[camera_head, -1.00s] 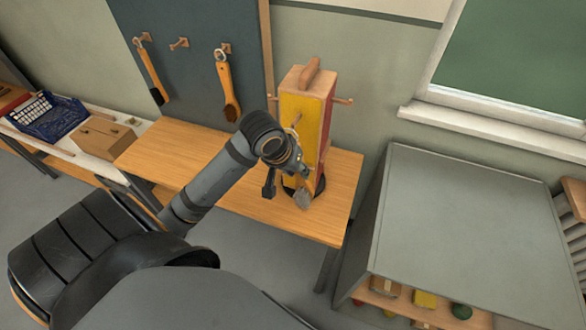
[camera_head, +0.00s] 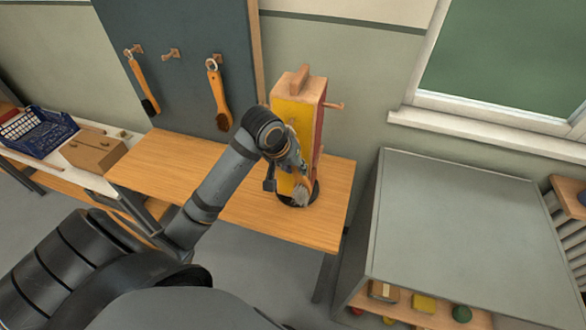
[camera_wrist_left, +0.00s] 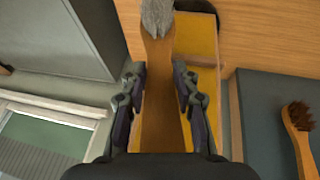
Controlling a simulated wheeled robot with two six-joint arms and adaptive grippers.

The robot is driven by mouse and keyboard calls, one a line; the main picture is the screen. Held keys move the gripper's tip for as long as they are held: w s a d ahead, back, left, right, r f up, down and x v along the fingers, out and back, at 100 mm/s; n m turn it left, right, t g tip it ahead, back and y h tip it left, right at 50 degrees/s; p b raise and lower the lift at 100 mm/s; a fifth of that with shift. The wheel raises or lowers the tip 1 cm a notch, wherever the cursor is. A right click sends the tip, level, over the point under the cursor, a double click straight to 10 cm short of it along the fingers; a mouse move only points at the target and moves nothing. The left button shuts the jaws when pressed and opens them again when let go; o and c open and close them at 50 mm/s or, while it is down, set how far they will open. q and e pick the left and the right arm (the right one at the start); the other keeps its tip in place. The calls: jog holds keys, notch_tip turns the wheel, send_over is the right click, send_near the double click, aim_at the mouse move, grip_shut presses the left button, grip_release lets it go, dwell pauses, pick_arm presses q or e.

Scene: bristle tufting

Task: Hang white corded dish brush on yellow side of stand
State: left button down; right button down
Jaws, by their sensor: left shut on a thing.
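The stand is a block with a yellow side (camera_head: 288,112), a red side (camera_head: 319,125) and a wooden top handle, on a round dark base on the bench. My left gripper (camera_wrist_left: 158,72) is shut on the wooden handle of a brush (camera_wrist_left: 158,95) with grey bristles. In the head view, my left gripper (camera_head: 297,166) is close in front of the yellow side, with the grey bristles (camera_head: 301,196) hanging low near the base. The brush's cord is not visible. The gripper and wrist hide part of the yellow side and any peg there. My right gripper is not in view.
A dark pegboard (camera_head: 185,60) holds two orange-handled brushes (camera_head: 219,95) and an empty peg (camera_head: 170,53). The wooden bench (camera_head: 170,165) is mostly clear left of the stand. A grey cabinet (camera_head: 450,220) stands at the right. A blue crate (camera_head: 40,130) is far left.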

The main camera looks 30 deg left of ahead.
pick_arm(q)
jog(key=shift+w+a, duration=0.1)
jog(key=shift+w, duration=0.05)
jog(key=c, duration=0.9)
grip_release()
jog(key=shift+w+p+v, duration=0.15)
jog(key=shift+p+v, duration=1.4)
jog(key=shift+p, duration=0.9)
jog(key=shift+w+p+v, duration=0.1)
jog(key=shift+p+v, duration=1.45)
jog(key=shift+p, duration=0.9)
jog(key=shift+a, duration=0.1)
